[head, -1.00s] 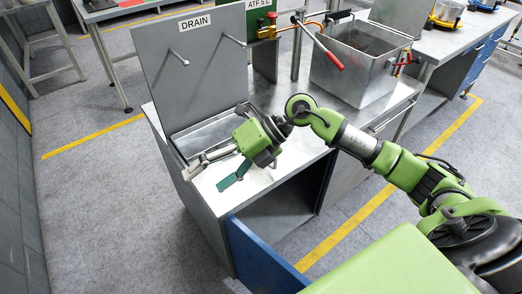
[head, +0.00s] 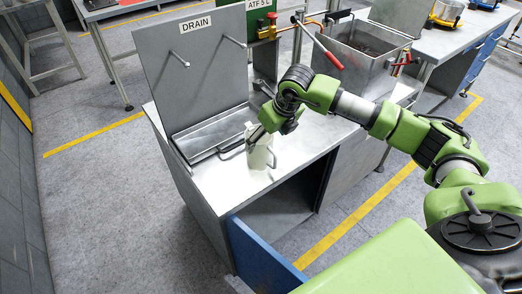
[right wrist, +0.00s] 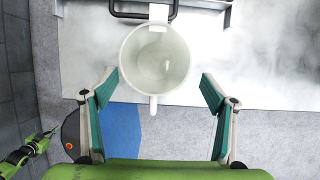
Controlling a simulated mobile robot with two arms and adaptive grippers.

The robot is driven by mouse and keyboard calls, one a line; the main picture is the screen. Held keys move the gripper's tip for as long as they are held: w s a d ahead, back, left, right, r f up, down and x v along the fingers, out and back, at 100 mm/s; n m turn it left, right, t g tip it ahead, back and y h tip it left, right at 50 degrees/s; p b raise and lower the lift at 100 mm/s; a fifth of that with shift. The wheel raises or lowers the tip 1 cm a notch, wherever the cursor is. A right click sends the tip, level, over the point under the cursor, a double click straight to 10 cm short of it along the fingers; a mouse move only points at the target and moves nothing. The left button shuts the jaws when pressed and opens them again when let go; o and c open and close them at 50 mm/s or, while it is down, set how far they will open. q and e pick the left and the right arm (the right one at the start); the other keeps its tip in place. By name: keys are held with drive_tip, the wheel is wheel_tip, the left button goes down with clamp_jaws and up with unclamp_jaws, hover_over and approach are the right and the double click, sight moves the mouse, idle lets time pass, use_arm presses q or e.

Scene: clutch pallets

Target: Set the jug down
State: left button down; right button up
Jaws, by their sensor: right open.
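The jug (head: 259,157) is whitish and upright on the bare steel worktop, beside the front right end of the drain tray. Its handle faces the worktop's front edge. In the right wrist view I look down into the empty-looking jug (right wrist: 155,62). My right gripper (right wrist: 158,78) is open, with one green-padded finger on each side of the jug and a visible gap to both. In the head view my right wrist hides part of the jug's top.
The drain tray (head: 208,136) has a dark bar handle at its front and an upright grey panel (head: 193,66) marked DRAIN behind it. A grey metal tank (head: 353,70) stands to the right. A blue cabinet door (head: 262,257) hangs open below. The worktop's front left is clear.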

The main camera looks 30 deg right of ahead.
drive_tip(key=x, duration=0.1)
drive_tip(key=p+x, duration=0.1)
drive_tip(key=x, duration=0.2)
drive_tip(key=shift+a+f, duration=0.35)
drive_tip(key=shift+a, duration=0.05)
drive_tip(key=shift+w+f+p, duration=0.25)
drive_tip(key=shift+f+p, duration=0.05)
drive_tip(key=shift+f, duration=0.15)
drive_tip(key=c, duration=1.3)
drive_tip(key=shift+c, duration=0.2)
drive_tip(key=shift+r, duration=0.2)
